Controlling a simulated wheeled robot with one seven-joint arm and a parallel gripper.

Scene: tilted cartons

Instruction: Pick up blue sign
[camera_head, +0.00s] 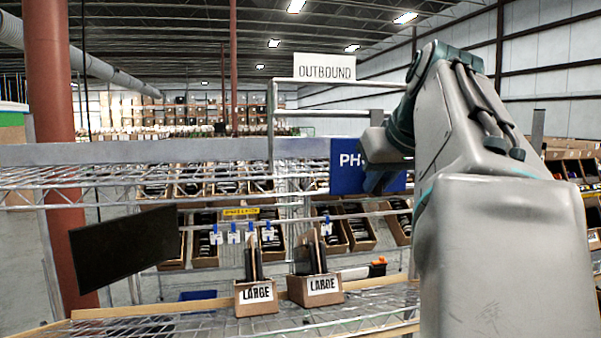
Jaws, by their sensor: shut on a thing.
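The blue sign (345,180) is a flat panel with white letters, of which "PH" can be read. It hangs upright right of the picture's middle, in front of the shelving. My gripper (376,180) is at its front face and is shut on it. The gripper and arm hide part of the sign's lettering and its upper right part.
A wire shelf (230,326) in front holds two cartons marked "LARGE" (256,296) (318,287) with dark items. A dark screen (124,246) stands at left. A white "OUTBOUND" sign (324,67) is above. Blue clips (234,233) hang from a rail.

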